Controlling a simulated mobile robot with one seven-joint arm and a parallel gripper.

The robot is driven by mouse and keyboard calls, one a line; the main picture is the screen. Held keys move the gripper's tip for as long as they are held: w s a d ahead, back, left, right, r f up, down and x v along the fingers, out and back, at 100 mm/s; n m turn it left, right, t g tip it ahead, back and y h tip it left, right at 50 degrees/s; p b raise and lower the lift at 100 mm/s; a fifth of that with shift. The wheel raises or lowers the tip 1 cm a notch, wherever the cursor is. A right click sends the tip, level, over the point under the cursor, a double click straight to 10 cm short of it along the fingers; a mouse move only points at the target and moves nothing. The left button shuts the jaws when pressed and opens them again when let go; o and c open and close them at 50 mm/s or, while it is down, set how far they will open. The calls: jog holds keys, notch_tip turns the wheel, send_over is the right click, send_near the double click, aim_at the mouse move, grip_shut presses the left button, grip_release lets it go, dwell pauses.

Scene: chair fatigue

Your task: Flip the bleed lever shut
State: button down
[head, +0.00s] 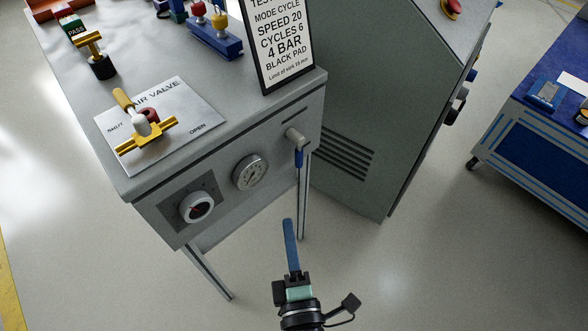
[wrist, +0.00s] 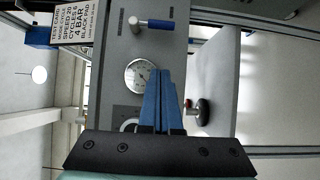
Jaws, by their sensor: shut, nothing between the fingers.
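A small lever with a blue grip (head: 298,157) sits on a grey stub on the front panel of the grey cart, near its right corner. The grip hangs downward. In the wrist view, which is turned sideways, the lever (wrist: 165,24) lies beyond my fingertips, pointing right. I see no label beside it. My gripper (head: 287,221) has long blue fingers, shut and empty. It is in front of and below the panel, apart from the lever. The shut fingers (wrist: 162,72) also show in the wrist view.
A pressure gauge (head: 250,172) and a round dial (head: 196,207) are left of the lever. The air valve (head: 146,126) with a yellow handle stands on the cart top. A test card (head: 278,40) stands above the lever. A grey cabinet (head: 365,130) is close on the right.

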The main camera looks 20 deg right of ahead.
send_near(299, 154)
jog(key=w+a+f, duration=0.2)
jog(key=w+a, duration=0.1)
jog(key=w, duration=0.1)
jog(key=w+d, duration=0.1)
jog(key=w+d+p, duration=0.1)
jog(key=d, duration=0.1)
jog(key=shift+w+d+f, duration=0.2)
jog(key=shift+w, duration=0.2)
jog(key=shift+f, duration=0.1)
jog(key=shift+d+f+n+b, duration=0.1)
jog(key=shift+n+b, duration=0.2)
jog(key=shift+b, duration=0.55)
